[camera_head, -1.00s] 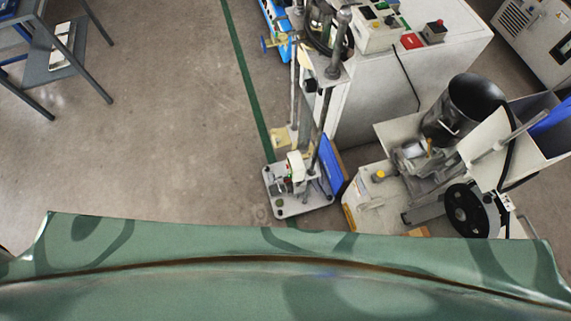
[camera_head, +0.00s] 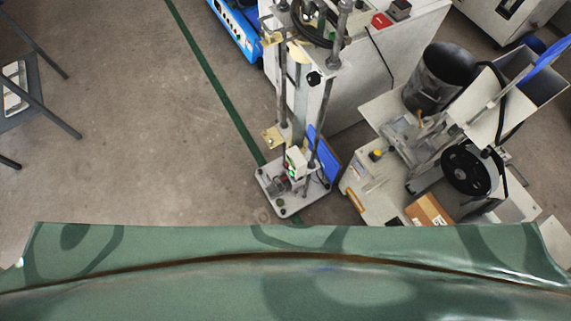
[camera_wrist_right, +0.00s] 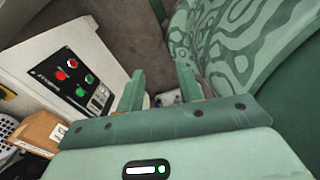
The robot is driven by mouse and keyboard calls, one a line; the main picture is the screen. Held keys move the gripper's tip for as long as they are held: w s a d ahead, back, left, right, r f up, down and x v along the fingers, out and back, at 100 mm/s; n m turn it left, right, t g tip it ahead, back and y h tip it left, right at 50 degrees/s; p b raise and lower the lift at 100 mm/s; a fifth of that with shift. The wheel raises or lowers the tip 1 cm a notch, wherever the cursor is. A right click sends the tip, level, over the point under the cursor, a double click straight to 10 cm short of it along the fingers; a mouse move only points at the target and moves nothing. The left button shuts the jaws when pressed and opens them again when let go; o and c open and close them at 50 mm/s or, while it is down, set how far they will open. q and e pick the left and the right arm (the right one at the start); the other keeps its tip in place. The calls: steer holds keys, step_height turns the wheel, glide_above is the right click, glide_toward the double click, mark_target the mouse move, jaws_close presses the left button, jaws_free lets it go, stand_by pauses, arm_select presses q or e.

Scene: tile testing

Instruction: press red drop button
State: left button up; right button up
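Which one is the drop button I cannot tell. My right gripper (camera_wrist_right: 161,70) is open and empty, its two green fingers apart, to the right of the panel and not touching it. In the head view, a drop-test stand (camera_head: 292,190) with tall rods and a small control box (camera_head: 296,162) stands on the floor ahead. My left gripper is not in view.
A machine with a dark cylinder (camera_head: 438,77) and black wheel (camera_head: 466,171) stands at right, with a cardboard box (camera_head: 428,210) beside it. A white cabinet (camera_head: 365,75) is behind the stand. The floor between is clear.

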steer(key=shift+a, duration=0.6)
jaws_close()
steer(key=shift+s+d, duration=0.1)
steer(key=shift+d, duration=0.4)
steer(key=shift+a, duration=0.15)
stand_by(0.4)
